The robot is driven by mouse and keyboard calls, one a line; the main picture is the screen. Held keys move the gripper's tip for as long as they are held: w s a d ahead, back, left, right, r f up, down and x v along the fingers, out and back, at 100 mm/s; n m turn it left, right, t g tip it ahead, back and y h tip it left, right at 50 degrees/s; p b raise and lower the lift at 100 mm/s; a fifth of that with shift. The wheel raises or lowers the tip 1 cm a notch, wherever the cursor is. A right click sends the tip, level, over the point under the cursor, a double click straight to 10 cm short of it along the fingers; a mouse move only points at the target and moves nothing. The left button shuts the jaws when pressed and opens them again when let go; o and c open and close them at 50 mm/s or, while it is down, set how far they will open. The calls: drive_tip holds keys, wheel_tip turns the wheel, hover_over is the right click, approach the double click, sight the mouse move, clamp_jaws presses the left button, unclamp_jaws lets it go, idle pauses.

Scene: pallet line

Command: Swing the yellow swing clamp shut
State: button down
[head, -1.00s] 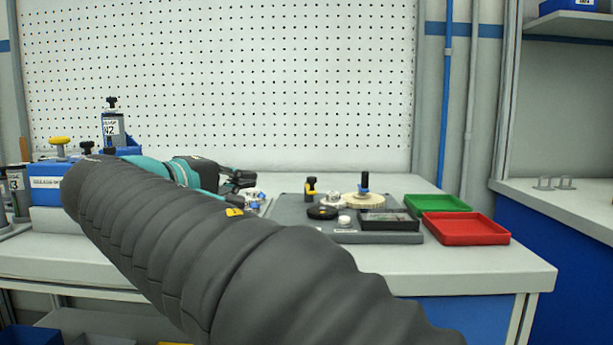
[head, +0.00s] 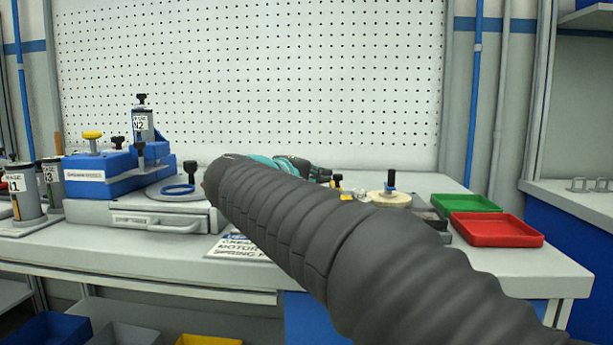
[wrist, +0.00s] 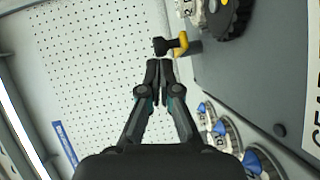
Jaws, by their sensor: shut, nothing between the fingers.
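The yellow swing clamp (wrist: 182,45) shows in the wrist view as a yellow arm with a black knob, at the edge of a grey plate. In the head view a small part of the clamp (head: 338,183) shows just past my gripper. My gripper (wrist: 158,66) is shut and empty, its fingertips just below the clamp's black knob in the wrist view. I cannot tell whether they touch it. In the head view my gripper (head: 320,174) is partly hidden behind my arm, which also covers much of the plate.
A beige disc with a black post (head: 389,197) stands right of the clamp. A green tray (head: 465,203) and a red tray (head: 497,230) lie further right. A blue fixture (head: 110,175) with a yellow knob stands at the left.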

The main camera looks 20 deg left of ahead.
drive_tip(key=shift+w+d, duration=0.1)
drive_tip(key=shift+d, duration=0.1)
idle(0.3)
drive_tip(key=shift+d+f+y+b, duration=0.1)
drive_tip(key=shift+d+y+b, duration=0.05)
drive_tip(key=shift+y+b, duration=0.2)
drive_tip(key=shift+n, duration=0.4)
drive_tip(key=shift+d+y+b, duration=0.2)
drive_tip(key=shift+y+b, duration=0.15)
drive_tip(key=shift+b, duration=0.05)
